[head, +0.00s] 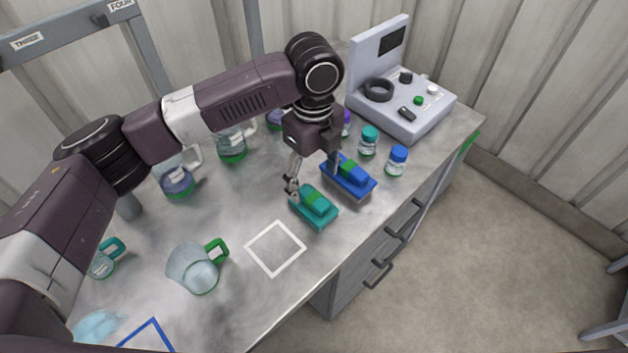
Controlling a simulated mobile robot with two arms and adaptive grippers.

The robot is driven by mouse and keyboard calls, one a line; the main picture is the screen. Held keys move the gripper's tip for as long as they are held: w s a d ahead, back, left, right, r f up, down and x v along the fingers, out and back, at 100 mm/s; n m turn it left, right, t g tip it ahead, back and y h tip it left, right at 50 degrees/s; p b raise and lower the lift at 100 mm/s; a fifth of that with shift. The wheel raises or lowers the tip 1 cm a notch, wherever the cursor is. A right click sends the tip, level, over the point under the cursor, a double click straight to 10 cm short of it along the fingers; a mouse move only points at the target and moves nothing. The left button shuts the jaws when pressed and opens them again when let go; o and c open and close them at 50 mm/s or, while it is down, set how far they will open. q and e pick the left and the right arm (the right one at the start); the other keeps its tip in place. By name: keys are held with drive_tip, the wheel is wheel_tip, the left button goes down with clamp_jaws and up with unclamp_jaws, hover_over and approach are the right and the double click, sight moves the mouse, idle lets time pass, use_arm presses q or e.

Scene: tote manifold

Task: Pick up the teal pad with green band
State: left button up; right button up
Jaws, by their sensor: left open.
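The teal pad with green band (322,214) lies on the metal worktop near its front edge. A blue pad (359,184), also with a green band, lies just behind it to the right. My left gripper (312,174) points down, open and empty, at the far side of the two pads. One finger is by the left end of the teal pad, and the other is by the blue pad's upper left end. I cannot tell whether either finger touches a pad. My right gripper is not in view.
A white square outline (275,248) is left of the teal pad. A teal-capped jar (368,141), a blue-capped jar (396,161) and a grey instrument (410,115) stand behind at right. A green-handled jug (193,269) and several other vessels stand at left.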

sight(313, 197)
use_arm(q)
drive_tip(key=shift+s+f+p, duration=0.4)
drive_tip(key=shift+s+f, duration=0.6)
drive_tip(key=shift+s, duration=0.05)
drive_tip(key=f, duration=0.2)
drive_tip(key=f+p, duration=0.1)
drive_tip(key=f, duration=0.1)
drive_tip(key=shift+w+f, duration=0.1)
drive_tip(key=shift+w, duration=0.3)
drive_tip(key=shift+f, duration=0.3)
drive_tip(key=shift+s, duration=0.15)
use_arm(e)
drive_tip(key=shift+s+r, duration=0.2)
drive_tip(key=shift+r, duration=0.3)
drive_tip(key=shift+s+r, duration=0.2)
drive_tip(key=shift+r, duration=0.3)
use_arm(q)
drive_tip(key=c, duration=1.2)
drive_tip(key=shift+r, duration=0.1)
wheel_tip(313, 197, up, 20)
drive_tip(key=b, duration=0.2)
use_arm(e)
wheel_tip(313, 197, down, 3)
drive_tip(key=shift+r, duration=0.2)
